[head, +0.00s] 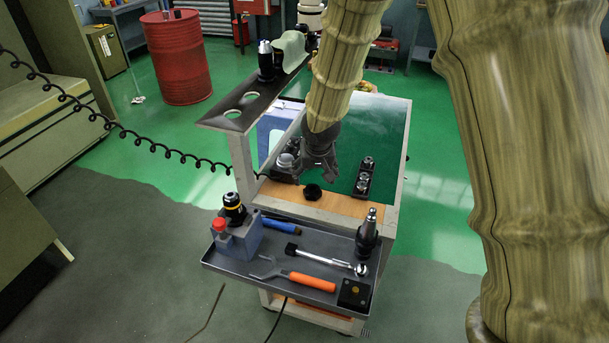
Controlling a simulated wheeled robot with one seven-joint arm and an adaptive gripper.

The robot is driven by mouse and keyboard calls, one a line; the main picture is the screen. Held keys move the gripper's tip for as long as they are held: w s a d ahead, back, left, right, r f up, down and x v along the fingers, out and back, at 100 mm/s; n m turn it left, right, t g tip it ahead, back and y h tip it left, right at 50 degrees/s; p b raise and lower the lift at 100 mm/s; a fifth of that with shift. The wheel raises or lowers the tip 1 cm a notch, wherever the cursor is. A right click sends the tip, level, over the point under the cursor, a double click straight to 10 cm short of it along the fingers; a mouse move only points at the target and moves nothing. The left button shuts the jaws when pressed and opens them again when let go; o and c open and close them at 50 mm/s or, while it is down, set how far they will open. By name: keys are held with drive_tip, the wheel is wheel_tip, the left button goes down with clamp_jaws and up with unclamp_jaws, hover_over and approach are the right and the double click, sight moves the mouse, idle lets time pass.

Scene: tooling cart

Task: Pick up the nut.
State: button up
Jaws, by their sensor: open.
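A small dark round piece, which looks like the nut (312,191), lies on the wooden strip at the front edge of the cart top (388,140). It is small in the picture, so its details are hard to make out. My gripper (320,175) is open and points down just above and behind it in the picture. I see nothing between the fingers. I cannot tell the exact gap between the fingertips and the nut.
Dark fittings (286,162) stand left of my gripper, and a dark holder with metal pieces (364,180) stands to the right. A lower tray (222,262) holds an orange-handled wrench (310,281), a ratchet (325,258), a tool holder (368,236) and a blue-grey block (238,240).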

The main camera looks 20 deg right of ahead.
sight(312, 188)
drive_tip(key=shift+w+d+f, duration=0.15)
drive_tip(key=shift+w+f, duration=0.45)
drive_tip(key=shift+w, duration=0.15)
drive_tip(key=p+x, duration=0.2)
drive_tip(key=x, duration=0.3)
drive_tip(key=shift+s, duration=0.1)
drive_tip(key=shift+f, duration=0.2)
drive_tip(key=shift+s+f+p, duration=0.4)
drive_tip(key=shift+p, duration=0.25)
drive_tip(key=shift+w+d+f, duration=0.1)
drive_tip(key=shift+w+f, duration=0.8)
drive_tip(key=shift+f, duration=0.15)
drive_tip(key=shift+s+r, duration=0.25)
drive_tip(key=shift+s, duration=0.05)
drive_tip(key=shift+s+r, duration=0.1)
drive_tip(key=shift+r, duration=0.05)
drive_tip(key=shift+c, duration=1.2)
drive_tip(key=shift+f, duration=0.2)
drive_tip(key=c, duration=1)
